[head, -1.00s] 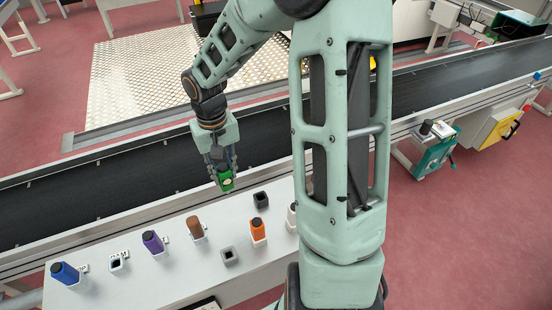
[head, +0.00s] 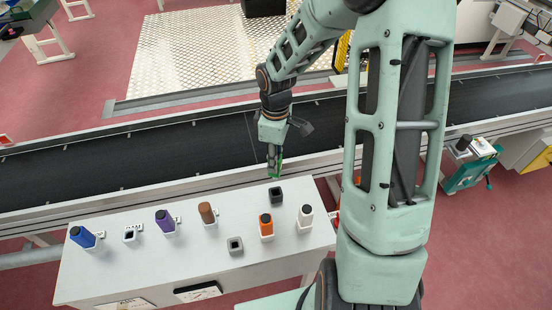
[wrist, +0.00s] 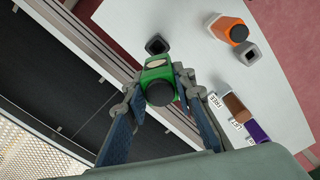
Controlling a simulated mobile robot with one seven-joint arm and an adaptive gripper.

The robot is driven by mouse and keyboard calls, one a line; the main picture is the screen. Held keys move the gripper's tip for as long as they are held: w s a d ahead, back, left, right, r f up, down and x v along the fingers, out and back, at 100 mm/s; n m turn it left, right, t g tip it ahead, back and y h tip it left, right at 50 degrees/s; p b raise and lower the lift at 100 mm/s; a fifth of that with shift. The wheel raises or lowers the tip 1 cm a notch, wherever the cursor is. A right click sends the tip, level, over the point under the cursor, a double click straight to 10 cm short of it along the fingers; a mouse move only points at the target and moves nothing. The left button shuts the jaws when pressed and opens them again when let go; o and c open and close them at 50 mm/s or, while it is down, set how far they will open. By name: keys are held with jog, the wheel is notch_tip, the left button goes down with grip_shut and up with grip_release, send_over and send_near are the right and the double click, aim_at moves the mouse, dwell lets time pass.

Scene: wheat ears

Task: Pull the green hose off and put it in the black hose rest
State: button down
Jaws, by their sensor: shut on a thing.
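My gripper (head: 274,164) is shut on the green hose (head: 276,171), beyond the far edge of the white table. In the wrist view the green hose (wrist: 157,70) sits between the two fingers, its dark round end facing the camera. The black hose rest (head: 276,196) stands near the table's far edge, open at the top and empty. It appears just below the hose in the head view. The exact height of the hose is hard to tell.
The white table (head: 190,270) bears blue (head: 83,237), purple (head: 164,221), brown (head: 207,213), orange (head: 266,225) and white (head: 306,215) hoses in holders. A white holder (head: 131,234) and a grey rest (head: 235,246) are empty. A dark conveyor (head: 120,155) runs behind.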

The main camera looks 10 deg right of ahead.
jog(key=n, duration=0.3)
jog(key=f+n, duration=0.1)
jog(key=n, duration=0.1)
jog(key=shift+w+d+f+n+p, duration=0.15)
jog(key=shift+n+p, duration=0.15)
jog(key=shift+n, duration=0.1)
jog(key=shift+f, duration=0.1)
jog(key=shift+f+b, duration=2.2)
jog(key=shift+f, duration=0.6)
jog(key=shift+f, duration=0.15)
jog(key=shift+f+b, duration=1.35)
jog(key=shift+f, duration=0.55)
jog(key=c, duration=1.5)
grip_release()
jog(key=shift+c, duration=0.2)
notch_tip(320, 180, up, 12)
jog(key=shift+r, duration=0.1)
